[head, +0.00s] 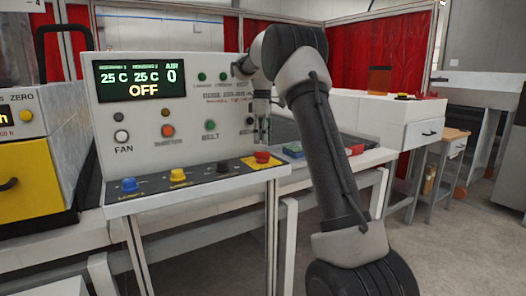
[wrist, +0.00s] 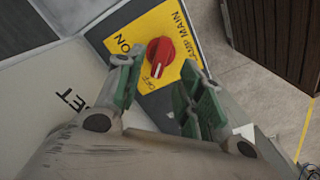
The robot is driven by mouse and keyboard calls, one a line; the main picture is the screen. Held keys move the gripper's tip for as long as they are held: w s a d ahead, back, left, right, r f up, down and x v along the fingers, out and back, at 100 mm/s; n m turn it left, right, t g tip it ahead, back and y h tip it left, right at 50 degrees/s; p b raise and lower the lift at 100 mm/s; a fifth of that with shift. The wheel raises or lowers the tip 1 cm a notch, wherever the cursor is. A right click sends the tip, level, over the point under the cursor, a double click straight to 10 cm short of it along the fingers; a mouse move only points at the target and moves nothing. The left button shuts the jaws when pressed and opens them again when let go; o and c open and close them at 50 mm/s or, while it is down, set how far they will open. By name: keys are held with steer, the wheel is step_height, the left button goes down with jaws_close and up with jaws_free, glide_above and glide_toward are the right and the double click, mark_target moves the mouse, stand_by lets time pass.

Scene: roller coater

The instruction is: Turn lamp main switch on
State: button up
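The lamp main switch is a red rotary knob (wrist: 161,52) on a yellow plate (wrist: 128,34) marked ON, OFF and MAIN in the wrist view. The knob's pale pointer line is toward OFF. In the head view the red knob (head: 262,157) sits at the right end of the console's lower shelf. My gripper (wrist: 159,72) is open, with green-padded fingers on either side of the knob's near side in the picture. In the head view my gripper (head: 262,136) points down just above the knob. I see no clear contact, and nothing is held.
The console's upright panel (head: 222,80) stands close behind my gripper, with a display (head: 142,80) reading OFF. A blue knob (head: 129,184) and a yellow knob (head: 179,175) are left along the shelf. A bench with small coloured items (head: 293,149) lies to the right.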

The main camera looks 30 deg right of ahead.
mark_target(262, 152)
step_height(262, 152, down, 6)
steer(key=shift+r, duration=0.1)
jaws_close()
